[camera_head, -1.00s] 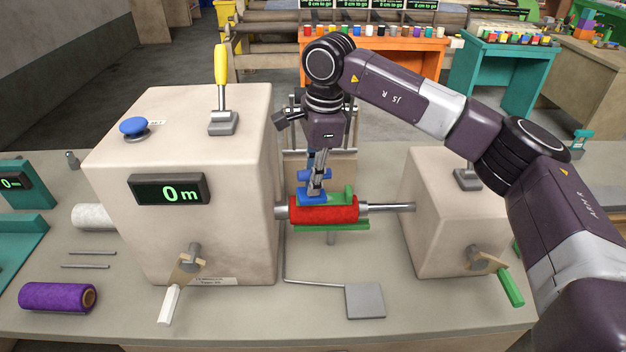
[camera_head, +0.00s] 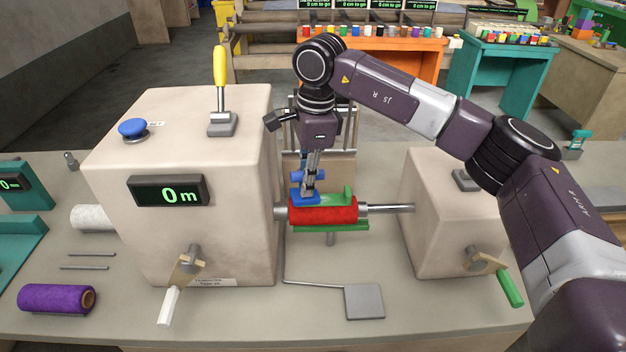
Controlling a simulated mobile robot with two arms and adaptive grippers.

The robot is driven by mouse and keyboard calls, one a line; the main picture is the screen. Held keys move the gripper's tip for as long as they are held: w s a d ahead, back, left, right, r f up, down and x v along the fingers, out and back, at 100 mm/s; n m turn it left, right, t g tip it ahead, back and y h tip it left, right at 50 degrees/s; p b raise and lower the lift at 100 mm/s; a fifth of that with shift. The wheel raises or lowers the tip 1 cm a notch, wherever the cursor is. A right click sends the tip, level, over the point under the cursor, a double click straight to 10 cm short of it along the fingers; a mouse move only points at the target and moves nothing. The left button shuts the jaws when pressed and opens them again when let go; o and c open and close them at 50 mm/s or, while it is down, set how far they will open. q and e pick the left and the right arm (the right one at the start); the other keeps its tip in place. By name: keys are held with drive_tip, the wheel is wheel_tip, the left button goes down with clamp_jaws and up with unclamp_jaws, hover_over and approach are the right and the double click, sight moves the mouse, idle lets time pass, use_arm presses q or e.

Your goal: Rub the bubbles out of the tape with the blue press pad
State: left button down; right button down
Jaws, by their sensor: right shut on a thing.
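A red roll (camera_head: 330,211) sits on the metal shaft between the two beige machine housings. The blue press pad (camera_head: 305,198) is at the top left part of the roll and appears to touch it. My right gripper (camera_head: 309,188) points down from above and is shut on the pad. Tape and bubbles are too small to make out on the roll. My left gripper is not in view.
A large housing (camera_head: 180,240) with a 0 m display (camera_head: 168,191) stands left, a smaller housing (camera_head: 450,230) right. A grey pedal-like plate (camera_head: 364,301) is in front. A purple roll (camera_head: 57,298) lies front left.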

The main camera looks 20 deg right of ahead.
drive_tip(key=shift+s+d, duration=0.2)
drive_tip(key=shift+d, duration=0.4)
drive_tip(key=shift+s+d, duration=0.15)
drive_tip(key=shift+d, duration=0.45)
drive_tip(key=shift+w+a, duration=0.15)
drive_tip(key=shift+a, duration=0.45)
drive_tip(key=shift+w+a, duration=0.15)
drive_tip(key=shift+a, duration=0.45)
drive_tip(key=shift+d, duration=0.3)
drive_tip(key=shift+s+d, duration=0.3)
drive_tip(key=shift+d, duration=0.6)
drive_tip(key=shift+w+a, duration=0.15)
drive_tip(key=shift+a, duration=0.5)
drive_tip(key=shift+d, duration=0.15)
drive_tip(key=shift+d+b, duration=0.35)
drive_tip(key=shift+s+d, duration=0.25)
drive_tip(key=shift+d, duration=0.35)
drive_tip(key=shift+s+d, duration=0.25)
drive_tip(key=shift+d, duration=0.35)
